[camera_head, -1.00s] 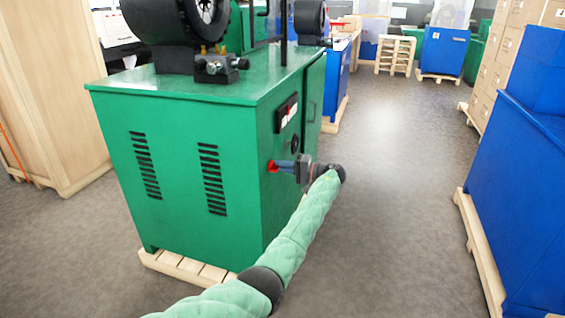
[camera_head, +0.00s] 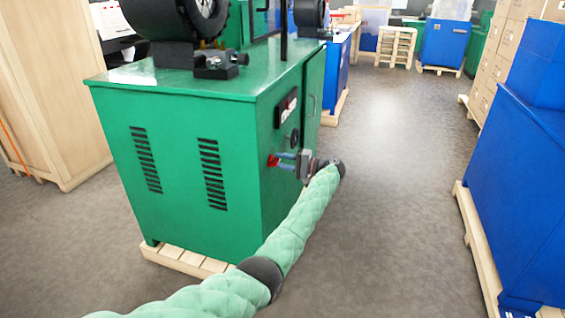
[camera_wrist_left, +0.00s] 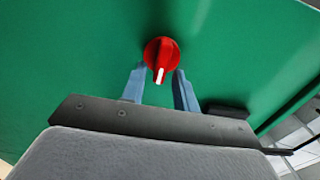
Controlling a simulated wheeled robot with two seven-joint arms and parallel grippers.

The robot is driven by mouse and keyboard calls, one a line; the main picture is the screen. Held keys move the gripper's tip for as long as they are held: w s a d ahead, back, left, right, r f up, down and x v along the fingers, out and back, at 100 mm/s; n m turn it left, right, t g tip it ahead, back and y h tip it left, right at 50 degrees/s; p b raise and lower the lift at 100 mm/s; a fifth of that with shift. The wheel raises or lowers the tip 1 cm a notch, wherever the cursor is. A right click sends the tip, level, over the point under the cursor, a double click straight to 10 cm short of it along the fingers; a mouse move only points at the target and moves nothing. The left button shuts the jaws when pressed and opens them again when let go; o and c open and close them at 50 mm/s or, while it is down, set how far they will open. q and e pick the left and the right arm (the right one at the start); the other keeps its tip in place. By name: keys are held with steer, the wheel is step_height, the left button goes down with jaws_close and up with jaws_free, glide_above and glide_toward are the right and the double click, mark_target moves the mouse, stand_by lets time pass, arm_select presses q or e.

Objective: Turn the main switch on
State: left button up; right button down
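The main switch (camera_head: 272,160) is a red knob on the side of the green machine (camera_head: 200,170). In the left wrist view the switch (camera_wrist_left: 161,55) is a round red knob with a white-marked handle pointing down, tilted very slightly. My left gripper (camera_head: 287,161) is in front of the knob, its blue fingers pointing at it. In the wrist view my left gripper (camera_wrist_left: 158,73) is open, with one finger on each side of the knob's handle and visible gaps between. Whether the fingertips reach past the knob's front I cannot tell. My right gripper is not in view.
Above the switch the machine has a dark panel (camera_head: 287,107) and a round black fitting (camera_head: 294,138). The machine stands on a wooden pallet (camera_head: 185,259). A blue cabinet (camera_head: 515,200) is at the right. The grey floor between is clear.

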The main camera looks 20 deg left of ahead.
arm_select(q)
steer(key=shift+f, duration=0.1)
steer(key=shift+d, duration=0.5)
steer(key=d+b, duration=0.1)
steer(key=d, duration=0.5)
steer(key=shift+s+d, duration=0.15)
steer(key=shift+d, duration=0.2)
